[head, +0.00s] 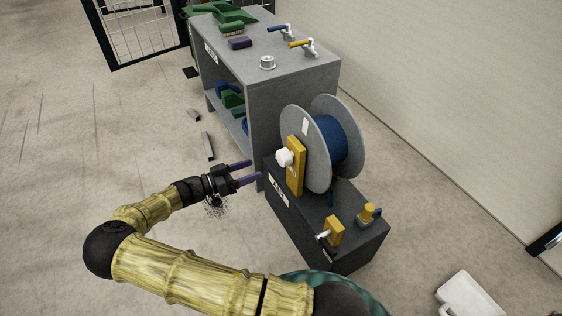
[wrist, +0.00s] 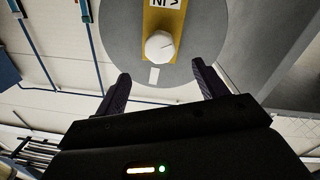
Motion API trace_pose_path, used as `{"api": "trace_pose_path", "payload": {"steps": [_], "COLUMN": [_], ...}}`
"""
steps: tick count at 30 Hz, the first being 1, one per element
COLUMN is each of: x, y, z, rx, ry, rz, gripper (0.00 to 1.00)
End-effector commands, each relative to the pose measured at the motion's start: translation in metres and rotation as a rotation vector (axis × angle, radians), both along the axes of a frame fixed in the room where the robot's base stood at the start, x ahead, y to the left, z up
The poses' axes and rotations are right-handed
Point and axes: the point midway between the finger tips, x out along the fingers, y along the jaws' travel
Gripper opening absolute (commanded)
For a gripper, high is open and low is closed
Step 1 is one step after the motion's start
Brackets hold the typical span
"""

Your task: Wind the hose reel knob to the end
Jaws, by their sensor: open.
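The hose reel (head: 331,146) has grey discs and a blue hose wound between them, and it stands on a dark box (head: 322,225). A yellow crank plate (head: 297,168) lies on the face of its near disc. The white knob (head: 284,158) sticks out from that plate. In the wrist view the knob (wrist: 160,47) sits above and between my fingers, with part of a label above it on the yellow plate. My gripper (head: 250,172) is open with its purple fingers apart and empty, a little to the left of the knob and lower in the head view.
A grey cabinet (head: 295,88) stands behind the reel, with taps, brushes and a round fitting on top. A yellow valve (head: 368,213) and a yellow lever block (head: 333,232) sit on the dark box's near end. Floor left of the box is mostly clear.

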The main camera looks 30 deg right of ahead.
Motion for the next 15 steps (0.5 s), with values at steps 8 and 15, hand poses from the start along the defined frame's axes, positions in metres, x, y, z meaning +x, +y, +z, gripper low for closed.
{"api": "trace_pose_path", "payload": {"steps": [8,15], "x": [-0.002,-0.003], "y": [-0.051,-0.092], "z": [-0.003,-0.003], "rx": [0.000,0.001], "ry": [0.001,0.000], "rz": [-0.004,-0.004], "gripper": [0.72,0.72]}}
